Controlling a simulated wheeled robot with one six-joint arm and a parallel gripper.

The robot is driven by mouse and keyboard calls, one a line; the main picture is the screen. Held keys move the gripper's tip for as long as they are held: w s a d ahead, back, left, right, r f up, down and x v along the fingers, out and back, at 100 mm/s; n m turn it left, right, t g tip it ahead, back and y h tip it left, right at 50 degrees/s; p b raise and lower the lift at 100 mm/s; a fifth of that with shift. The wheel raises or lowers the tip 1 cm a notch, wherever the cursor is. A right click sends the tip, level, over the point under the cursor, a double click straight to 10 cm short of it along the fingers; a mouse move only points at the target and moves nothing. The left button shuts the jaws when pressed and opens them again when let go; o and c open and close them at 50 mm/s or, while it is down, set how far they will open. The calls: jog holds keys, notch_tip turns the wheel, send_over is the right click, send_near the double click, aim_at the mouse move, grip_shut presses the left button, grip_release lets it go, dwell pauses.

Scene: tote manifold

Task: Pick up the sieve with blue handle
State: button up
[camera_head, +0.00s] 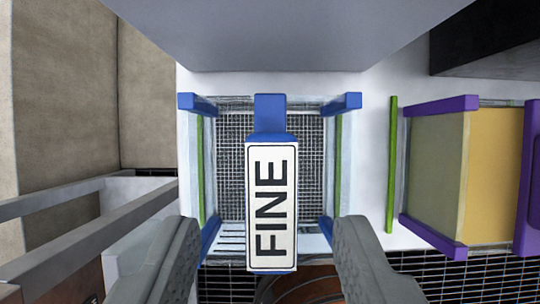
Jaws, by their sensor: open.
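The sieve (230,180) with a blue handle is in the middle of the view, with a wire mesh in a clear frame and blue corner posts. Its blue handle (270,115) runs down the middle towards me and carries a white label reading "FINE". My gripper (268,235) is open, with one grey finger to the left and one to the right of the label's lower end. No contact between the fingers and the handle shows. The large grey shape at the top hides what lies behind it.
A second container (437,180) with purple posts stands to the right, with tan material beside its clear wall. Green strips (391,165) flank the sieve. A grey-railed frame (90,240) lies at the lower left. Dark grating (460,275) shows at the lower right.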

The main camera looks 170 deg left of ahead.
aim_at(270, 223)
jog(key=x, duration=0.5)
grip_shut()
